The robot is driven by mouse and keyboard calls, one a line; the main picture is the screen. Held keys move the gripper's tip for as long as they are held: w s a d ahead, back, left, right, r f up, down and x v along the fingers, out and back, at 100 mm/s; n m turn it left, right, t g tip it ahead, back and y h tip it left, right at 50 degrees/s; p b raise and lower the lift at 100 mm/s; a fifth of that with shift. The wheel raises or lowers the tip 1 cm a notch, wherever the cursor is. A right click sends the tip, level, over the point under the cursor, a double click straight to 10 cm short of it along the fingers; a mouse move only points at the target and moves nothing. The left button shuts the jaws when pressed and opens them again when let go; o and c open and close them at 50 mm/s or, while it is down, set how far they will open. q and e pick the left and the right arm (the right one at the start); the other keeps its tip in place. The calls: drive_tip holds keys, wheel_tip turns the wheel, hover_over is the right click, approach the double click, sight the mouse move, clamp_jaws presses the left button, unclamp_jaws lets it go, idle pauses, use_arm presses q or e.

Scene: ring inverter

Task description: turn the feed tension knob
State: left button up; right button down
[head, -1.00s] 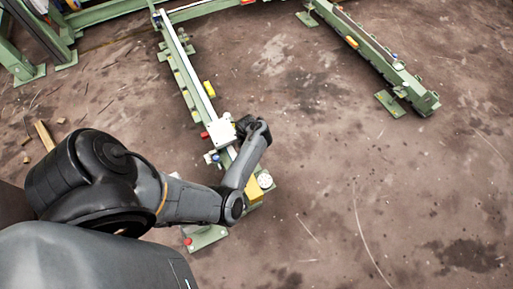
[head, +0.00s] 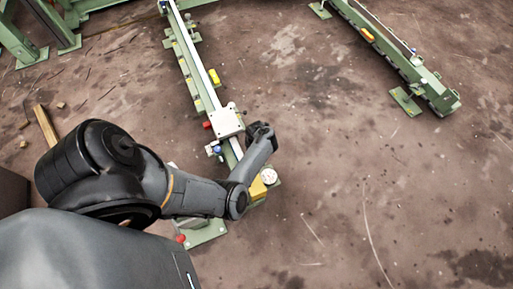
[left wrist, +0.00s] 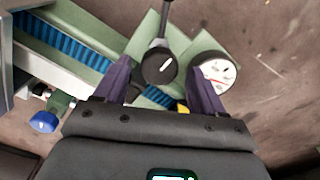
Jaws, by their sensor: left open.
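A round black knob (left wrist: 160,66) with a white pointer line shows in the left wrist view, with a dark lever or rod rising behind it. My left gripper (left wrist: 161,84) is open, one purple finger on each side of the knob in the picture. I cannot tell whether either finger touches it. A white-faced gauge (left wrist: 215,72) with a red mark sits just right of the knob, close to the right finger. In the head view the gauge (head: 269,175) shows at the near end of the green rail (head: 206,230), while my left wrist and forearm hide the black knob. My right gripper is not in view.
A blue knob (left wrist: 43,121) is at the lower left in the wrist view. A white block (head: 227,122) sits on the rail beside a red knob (head: 207,125). A second green rail (head: 405,65) stands to the right, with bare floor between.

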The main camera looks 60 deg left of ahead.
use_arm(q)
drive_tip(key=shift+f, duration=0.25)
drive_tip(key=shift+w+a+r, duration=0.1)
drive_tip(key=shift+w+a, duration=0.1)
drive_tip(key=shift+a, duration=0.05)
drive_tip(key=shift+s+d, duration=0.1)
drive_tip(key=c, duration=1.1)
drive_tip(key=shift+o, duration=0.2)
drive_tip(key=shift+m, duration=0.3)
